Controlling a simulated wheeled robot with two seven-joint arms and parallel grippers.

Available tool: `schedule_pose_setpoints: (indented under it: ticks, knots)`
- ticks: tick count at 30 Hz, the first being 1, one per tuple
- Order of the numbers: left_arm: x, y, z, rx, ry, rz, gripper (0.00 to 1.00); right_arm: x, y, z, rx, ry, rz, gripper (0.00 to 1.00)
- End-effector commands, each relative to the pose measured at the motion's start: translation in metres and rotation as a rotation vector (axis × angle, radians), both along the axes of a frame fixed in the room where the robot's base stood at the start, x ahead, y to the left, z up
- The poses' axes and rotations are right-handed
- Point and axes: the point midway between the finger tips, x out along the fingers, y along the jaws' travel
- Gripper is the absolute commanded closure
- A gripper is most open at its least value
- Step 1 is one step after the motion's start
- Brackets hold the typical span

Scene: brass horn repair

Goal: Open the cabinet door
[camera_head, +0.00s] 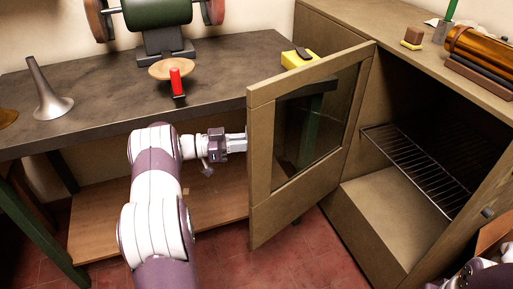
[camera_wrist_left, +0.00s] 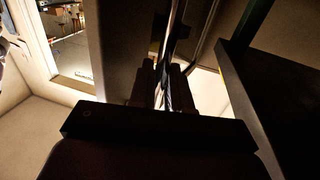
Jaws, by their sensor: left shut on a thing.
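The cabinet door (camera_head: 259,170), a wooden frame with a glass pane, stands swung well out from the cabinet (camera_head: 385,215). The cabinet's inside with a wire shelf (camera_head: 420,165) is exposed. My left gripper (camera_head: 242,141) is at the door's free edge, shut on the door. The part between the fingers is partly hidden by the door frame. In the left wrist view the dark fingers (camera_wrist_left: 170,88) close around a thin shiny piece beside the door; whether it is a handle or the edge I cannot tell.
The workbench (camera_head: 100,130) is left of the door, holding a grinder (camera_head: 155,12), a grey bell (camera_head: 50,95), a red-handled tool (camera_head: 177,82) and a yellow block (camera_head: 297,58). A brass roll (camera_head: 480,48) and small block lie on the cabinet top. Tiled floor (camera_head: 300,245) is clear below the door.

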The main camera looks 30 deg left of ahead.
Motion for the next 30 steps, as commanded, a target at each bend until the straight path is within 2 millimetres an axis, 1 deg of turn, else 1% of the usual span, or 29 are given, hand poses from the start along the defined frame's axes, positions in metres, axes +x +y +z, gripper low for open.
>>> schedule_pose_setpoints:
  ticks: [1,13,14,15,25,28,30]
  knots:
    - [0.003,0.001,0.002,0.000,-0.005,0.002,1.00,0.000,0.000,0.000,0.000,0.000,0.000,0.57]
    - [0.004,0.002,0.004,0.001,-0.008,0.003,1.00,0.000,0.000,0.000,0.000,0.000,0.000,0.57]
    - [0.004,0.002,0.004,0.001,-0.008,0.003,0.76,0.000,0.000,0.000,0.000,0.000,0.000,0.57]
    - [0.004,0.002,0.004,0.001,-0.008,0.002,0.65,0.000,0.000,0.000,0.000,0.000,0.000,0.57]
    - [0.001,0.005,0.002,0.000,-0.004,0.004,0.65,0.000,0.000,0.001,0.000,0.000,0.000,0.57]
    - [-0.008,0.018,0.002,0.000,-0.004,0.005,0.65,0.000,0.000,0.003,0.000,0.000,0.000,0.57]
    - [-0.018,0.033,0.002,0.001,-0.004,0.006,0.65,0.000,0.000,0.004,0.000,0.000,0.000,0.57]
